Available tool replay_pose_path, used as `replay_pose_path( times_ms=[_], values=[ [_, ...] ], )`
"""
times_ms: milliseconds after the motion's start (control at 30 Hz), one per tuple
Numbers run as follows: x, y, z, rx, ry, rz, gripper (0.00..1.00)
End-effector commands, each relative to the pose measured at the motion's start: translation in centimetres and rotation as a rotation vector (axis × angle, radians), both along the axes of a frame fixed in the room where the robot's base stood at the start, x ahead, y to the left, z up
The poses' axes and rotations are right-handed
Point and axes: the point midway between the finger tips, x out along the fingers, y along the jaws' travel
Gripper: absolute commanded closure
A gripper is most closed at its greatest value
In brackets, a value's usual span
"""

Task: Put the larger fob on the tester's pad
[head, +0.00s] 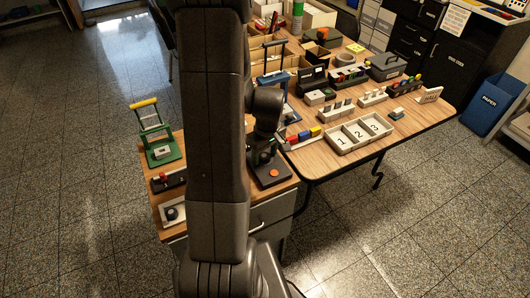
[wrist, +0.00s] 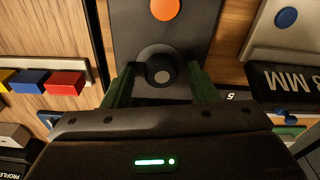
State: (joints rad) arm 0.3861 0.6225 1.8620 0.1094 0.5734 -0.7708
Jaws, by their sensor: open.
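My gripper (wrist: 160,92) is open in the wrist view, its green-sided fingers on either side of a dark round knob-like piece (wrist: 160,70). Gaps show beside that piece; I cannot tell whether it is a fob. It stands on a dark plate (wrist: 200,32) with an orange disc (wrist: 165,8). In the head view the same dark plate (head: 266,182) lies on the small cabinet top, below my gripper (head: 262,155). I cannot pick out the larger fob or the tester's pad for certain. My arm hides much of the cabinet top.
Red (wrist: 65,83) and blue (wrist: 31,82) blocks sit left of my gripper. A black block marked "8 MM" (wrist: 285,80) and a light plate with a blue disc (wrist: 286,17) are to the right. A numbered tray (head: 360,146) stands on the larger table.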

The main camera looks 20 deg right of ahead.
Motion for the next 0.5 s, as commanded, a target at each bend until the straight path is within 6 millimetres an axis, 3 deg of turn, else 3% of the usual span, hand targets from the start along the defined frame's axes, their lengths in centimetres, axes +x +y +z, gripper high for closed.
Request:
replay_pose_path(
  times_ms=[267,500],
  values=[
    [0.0,-0.1,1.6,-0.002,-0.005,0.0,0.47],
    [-0.5,-0.2,6.2,-0.003,-0.005,0.0,0.47]
  ],
)
